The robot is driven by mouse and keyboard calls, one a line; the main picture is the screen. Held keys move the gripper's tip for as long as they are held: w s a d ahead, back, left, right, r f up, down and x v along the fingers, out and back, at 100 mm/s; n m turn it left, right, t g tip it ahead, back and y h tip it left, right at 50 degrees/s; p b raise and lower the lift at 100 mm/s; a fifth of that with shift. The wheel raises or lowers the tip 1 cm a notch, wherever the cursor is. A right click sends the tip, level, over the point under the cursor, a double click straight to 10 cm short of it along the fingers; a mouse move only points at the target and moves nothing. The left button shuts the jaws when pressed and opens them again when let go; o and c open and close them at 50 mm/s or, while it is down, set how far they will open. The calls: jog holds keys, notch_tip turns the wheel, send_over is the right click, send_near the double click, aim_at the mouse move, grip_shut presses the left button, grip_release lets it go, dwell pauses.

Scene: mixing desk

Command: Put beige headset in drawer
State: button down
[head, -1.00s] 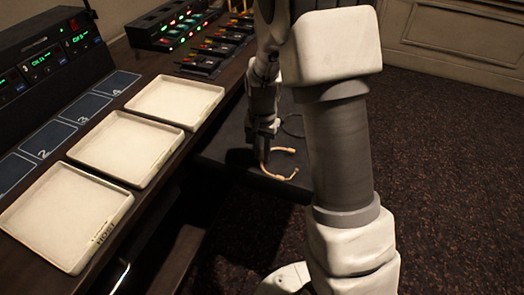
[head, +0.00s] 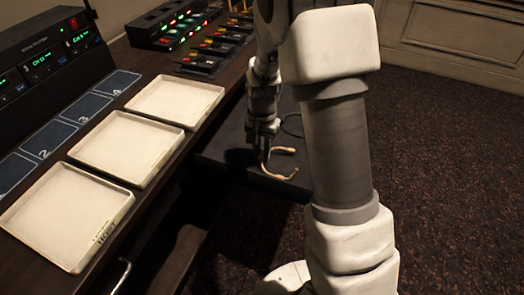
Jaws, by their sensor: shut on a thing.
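The beige headset (head: 286,177) shows as a thin curved band over the dark pulled-out drawer (head: 222,173), right of the desk. My gripper (head: 264,157) points down into the drawer area and is shut on the left side of the headset band. The headset is low in the drawer; I cannot tell whether it touches the drawer floor. Part of the band is hidden by my gripper, and the drawer's right part is hidden behind my arm.
Three empty white trays (head: 128,148) lie along the desk (head: 225,88). Blue numbered pads (head: 80,107), a radio unit (head: 45,62) and button panels (head: 185,28) stand behind them. A dark cable loop (head: 291,125) lies near the drawer's far end. Carpet is clear at right.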

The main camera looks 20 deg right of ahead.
jog(key=shift+f+b, duration=0.4)
jog(key=shift+f, duration=0.3)
dwell(0.6)
dwell(0.4)
jog(key=shift+c, duration=1.5)
grip_release()
jog(key=shift+r, duration=0.15)
jog(key=shift+r+p, duration=2.95)
jog(key=shift+r, duration=0.4)
